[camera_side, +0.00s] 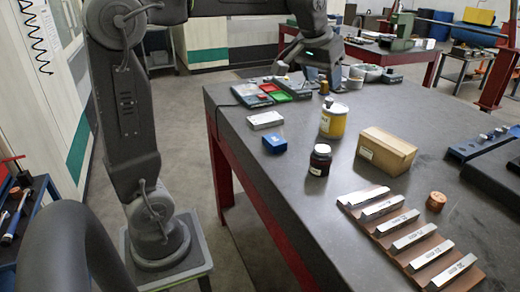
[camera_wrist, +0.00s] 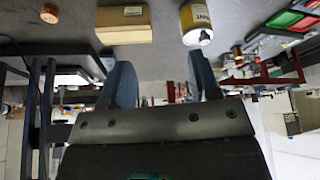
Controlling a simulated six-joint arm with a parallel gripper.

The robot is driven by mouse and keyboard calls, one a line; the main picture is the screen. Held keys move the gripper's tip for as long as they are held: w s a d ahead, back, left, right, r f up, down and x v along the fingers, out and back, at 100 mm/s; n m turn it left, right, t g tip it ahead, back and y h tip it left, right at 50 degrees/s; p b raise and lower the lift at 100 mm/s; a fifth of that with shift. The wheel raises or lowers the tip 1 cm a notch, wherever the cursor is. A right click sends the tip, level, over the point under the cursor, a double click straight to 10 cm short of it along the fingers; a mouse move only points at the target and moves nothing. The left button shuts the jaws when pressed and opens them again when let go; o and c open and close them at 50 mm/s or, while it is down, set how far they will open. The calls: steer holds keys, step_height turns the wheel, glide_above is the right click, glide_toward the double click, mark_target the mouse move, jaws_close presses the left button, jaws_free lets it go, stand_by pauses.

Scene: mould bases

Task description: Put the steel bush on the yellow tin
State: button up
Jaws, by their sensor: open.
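The yellow tin (camera_side: 332,122) stands upright on the dark table in the side view. It also shows at the top of the wrist view (camera_wrist: 193,18). A small silver-grey cylinder, which looks like the steel bush (camera_side: 328,102), sits on top of the tin. It shows at the tin's end in the wrist view (camera_wrist: 205,37). My gripper (camera_side: 322,78) is above the table, behind and above the tin in the side view, apart from it. In the wrist view its two blue-grey fingers (camera_wrist: 163,82) are spread wide with nothing held between them.
A cardboard box (camera_side: 386,152), a dark jar (camera_side: 320,160) and a blue block (camera_side: 274,143) stand near the tin. A copper cylinder (camera_side: 436,201) is beside a brown rack of steel bars (camera_side: 392,213). Red and green trays (camera_side: 273,93) lie further back. The table's front left is clear.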

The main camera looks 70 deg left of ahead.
steer(key=s+d+f+m, duration=0.1)
steer(key=s+d+f, duration=0.2)
steer(key=s, duration=0.4)
steer(key=s+d+f+m+h, duration=0.1)
steer(key=s+d+f, duration=0.3)
steer(key=s, duration=0.3)
steer(key=s+d+f+m, duration=0.2)
steer(key=s+d+f, duration=0.1)
steer(key=s, duration=0.4)
steer(key=shift+s+d+f+t+h, duration=0.15)
steer(key=shift+d+t+h, duration=0.15)
steer(key=shift+t, duration=0.1)
